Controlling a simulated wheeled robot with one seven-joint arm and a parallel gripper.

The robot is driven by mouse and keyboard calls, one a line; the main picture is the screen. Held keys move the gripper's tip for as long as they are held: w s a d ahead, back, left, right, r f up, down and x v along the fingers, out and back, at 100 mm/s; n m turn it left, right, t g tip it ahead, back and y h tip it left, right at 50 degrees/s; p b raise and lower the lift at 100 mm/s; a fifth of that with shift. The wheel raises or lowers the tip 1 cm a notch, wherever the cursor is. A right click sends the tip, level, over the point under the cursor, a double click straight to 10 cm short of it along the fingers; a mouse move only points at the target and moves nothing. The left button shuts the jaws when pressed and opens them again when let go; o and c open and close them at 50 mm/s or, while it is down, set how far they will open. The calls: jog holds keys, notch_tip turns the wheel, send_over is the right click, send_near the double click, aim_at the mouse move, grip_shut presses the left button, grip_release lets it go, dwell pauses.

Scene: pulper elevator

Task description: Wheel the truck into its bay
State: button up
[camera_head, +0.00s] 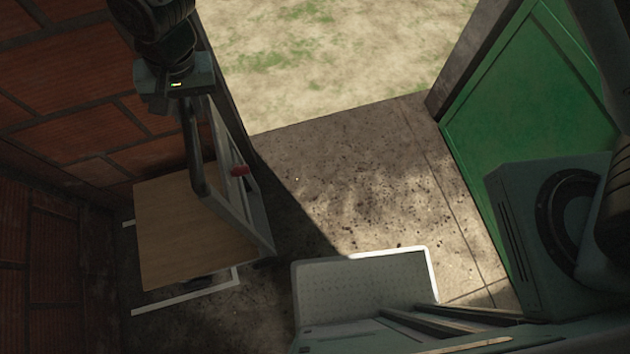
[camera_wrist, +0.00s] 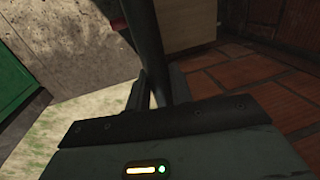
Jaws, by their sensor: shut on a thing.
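The truck (camera_head: 190,230) has a tan wooden deck or load, a grey side frame and a dark bent handle bar (camera_head: 194,150). It stands at the left near the brick walls. White floor lines (camera_head: 185,299), apparently the bay marking, show along its near side and at its far left. The truck covers much of the area between them; exact alignment cannot be told. My gripper (camera_head: 187,106) is shut on the upper handle bar. In the wrist view, my gripper (camera_wrist: 158,100) has its fingers around the dark bar (camera_wrist: 147,45). The truck's wheels are mostly hidden.
Brick walls (camera_head: 60,85) close in the left and the corner. A green door or panel (camera_head: 530,130) stands at the right. Concrete floor (camera_head: 350,170) is clear in the middle, with grass beyond.

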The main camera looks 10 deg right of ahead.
jog(key=s+a, duration=0.2)
jog(key=a, duration=0.9)
jog(key=shift+a, duration=0.1)
